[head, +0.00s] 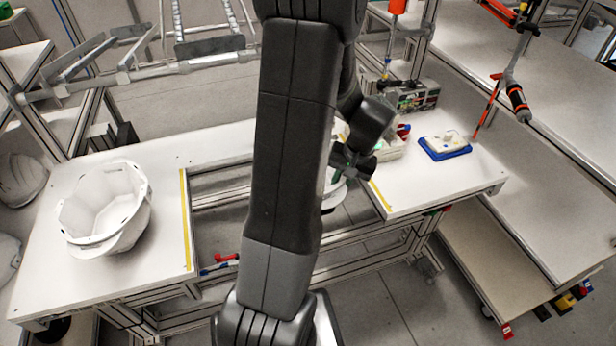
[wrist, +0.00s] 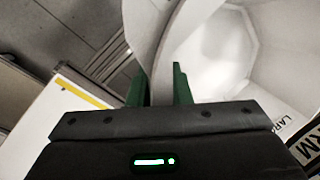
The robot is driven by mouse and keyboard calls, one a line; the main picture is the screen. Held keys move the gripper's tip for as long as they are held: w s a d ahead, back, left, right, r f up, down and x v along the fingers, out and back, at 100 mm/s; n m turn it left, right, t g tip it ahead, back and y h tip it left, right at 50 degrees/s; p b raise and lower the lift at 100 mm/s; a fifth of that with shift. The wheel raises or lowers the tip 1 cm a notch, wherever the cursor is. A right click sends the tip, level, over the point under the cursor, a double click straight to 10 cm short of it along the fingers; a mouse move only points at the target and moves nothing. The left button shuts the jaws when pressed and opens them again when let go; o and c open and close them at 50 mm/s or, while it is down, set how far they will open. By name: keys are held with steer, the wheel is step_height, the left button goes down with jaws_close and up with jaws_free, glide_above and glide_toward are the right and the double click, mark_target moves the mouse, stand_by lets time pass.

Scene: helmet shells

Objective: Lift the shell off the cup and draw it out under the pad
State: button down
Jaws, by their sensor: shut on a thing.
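My gripper (head: 355,165) is over the gap between the two white tables, partly behind my arm. In the wrist view its green fingers (wrist: 160,88) are shut on the rim of a white helmet shell (wrist: 215,55), whose hollow inside faces the camera. In the head view only a sliver of this shell (head: 334,188) shows beside my arm; the rest is hidden. I cannot make out the cup or the pad, or whether the shell touches either.
Another white shell (head: 104,212) lies open side up on the left table (head: 60,285). The right table (head: 430,190) holds a blue tray (head: 452,153) with a white piece. Yellow strips mark both tables' inner edges. An orange-handled tool (head: 518,100) hangs at the right.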

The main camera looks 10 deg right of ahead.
steer(key=shift+w+d+r+p, duration=0.1)
steer(key=shift+w+r+p, duration=0.05)
steer(key=shift+r+p, duration=0.3)
steer(key=shift+w+d+r+p, duration=0.1)
steer(key=shift+r+p, duration=0.15)
steer(key=shift+r, duration=0.25)
